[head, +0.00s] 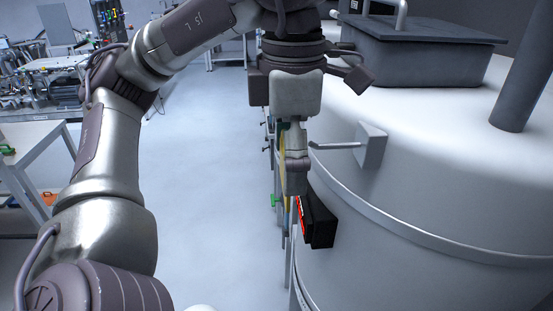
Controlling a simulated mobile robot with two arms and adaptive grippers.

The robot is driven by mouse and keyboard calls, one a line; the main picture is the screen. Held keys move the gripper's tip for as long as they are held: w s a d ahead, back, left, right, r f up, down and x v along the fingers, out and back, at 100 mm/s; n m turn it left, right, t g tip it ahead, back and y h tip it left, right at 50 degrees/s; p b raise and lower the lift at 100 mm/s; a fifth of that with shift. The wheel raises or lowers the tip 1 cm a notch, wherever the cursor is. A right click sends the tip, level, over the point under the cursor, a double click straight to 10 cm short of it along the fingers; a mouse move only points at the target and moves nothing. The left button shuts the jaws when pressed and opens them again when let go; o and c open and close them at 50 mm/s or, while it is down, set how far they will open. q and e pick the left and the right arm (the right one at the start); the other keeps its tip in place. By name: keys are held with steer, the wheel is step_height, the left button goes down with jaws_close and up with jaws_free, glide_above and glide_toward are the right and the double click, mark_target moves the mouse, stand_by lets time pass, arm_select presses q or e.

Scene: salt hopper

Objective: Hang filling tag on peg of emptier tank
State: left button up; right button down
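My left arm comes in from the left and reaches over to the tank (430,180) on the right. My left gripper (294,180) points down beside the tank's peg (335,146), which sticks out to the left from a square plate (372,147). The peg's tip ends at or behind the gripper finger; I cannot tell whether they touch. A thin yellow strip, probably the filling tag (284,160), shows nearly edge-on along the finger's left side. The finger hides part of it, and its grip and hole are not visible. My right gripper is out of view.
A black box with a red display (320,220) sits on the tank wall below the peg. A dark hatch (425,45) and a dark pipe (526,80) rise from the tank top. The floor (200,170) left of the tank is clear. Benches stand far left.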

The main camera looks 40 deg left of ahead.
arm_select(q)
steer(key=w+d, duration=0.1)
steer(key=w+d+b, duration=0.1)
steer(key=w, duration=0.1)
steer(key=w+d+b, duration=0.1)
steer(key=d, duration=0.1)
steer(key=shift+w+f, duration=0.3)
steer(key=shift+w, duration=0.05)
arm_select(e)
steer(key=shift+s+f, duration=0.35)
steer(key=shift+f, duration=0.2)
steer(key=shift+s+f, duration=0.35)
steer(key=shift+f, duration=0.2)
arm_select(q)
steer(key=o, duration=0.7)
